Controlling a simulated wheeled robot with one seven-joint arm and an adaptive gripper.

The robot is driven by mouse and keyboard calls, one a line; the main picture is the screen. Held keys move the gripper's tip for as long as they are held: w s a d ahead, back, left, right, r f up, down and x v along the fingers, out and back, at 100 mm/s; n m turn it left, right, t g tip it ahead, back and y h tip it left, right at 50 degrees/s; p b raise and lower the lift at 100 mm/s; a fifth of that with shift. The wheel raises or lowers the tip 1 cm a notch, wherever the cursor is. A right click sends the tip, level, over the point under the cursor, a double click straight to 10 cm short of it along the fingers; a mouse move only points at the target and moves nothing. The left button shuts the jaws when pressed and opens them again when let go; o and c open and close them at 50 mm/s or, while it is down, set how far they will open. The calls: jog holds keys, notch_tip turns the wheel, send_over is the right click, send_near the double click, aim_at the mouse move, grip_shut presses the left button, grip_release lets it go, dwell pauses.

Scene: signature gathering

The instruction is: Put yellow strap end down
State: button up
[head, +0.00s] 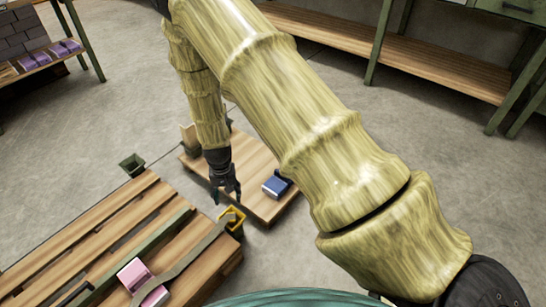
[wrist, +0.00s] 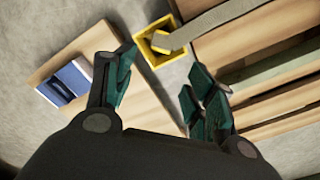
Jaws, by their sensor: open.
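A grey-olive strap (head: 190,255) lies over a pink block (head: 135,274) on the slatted pallet (head: 85,240) and reaches past its edge to a small yellow square bin (head: 241,223). In the wrist view the strap (wrist: 215,22) ends in a yellowish tip (wrist: 161,42), which sits in or over the yellow bin (wrist: 151,57); I cannot tell whether it touches the bottom. My gripper (head: 228,198) points down just above the bin. In the wrist view my gripper (wrist: 163,75) has its dark green fingers spread, with nothing held between them.
A blue-and-white box (head: 277,185) lies on a low wooden board (head: 250,155) behind the bin. A dark green bin (head: 132,165) stands at the pallet's far corner. Shelves (head: 340,35) line the back. The grey floor to the right is clear.

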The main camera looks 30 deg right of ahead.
jog(key=s+d+f+n, duration=0.1)
jog(key=s+d+f, duration=0.15)
jog(key=s, duration=0.45)
jog(key=s+d+f+n+h, duration=0.1)
jog(key=s+f, duration=0.3)
jog(key=s, duration=0.3)
jog(key=s+d+f, duration=0.1)
jog(key=s+f, duration=0.2)
jog(key=s, duration=0.3)
jog(key=s+a+n+y, duration=0.1)
jog(key=s+n, duration=0.1)
jog(key=s, duration=1.4)
jog(key=shift+s+r+n, duration=0.15)
jog(key=shift+r+n, duration=0.15)
jog(key=shift+r, duration=0.15)
notch_tip(320, 180, up, 35)
jog(key=p, duration=3.5)
jog(key=shift+f, duration=0.15)
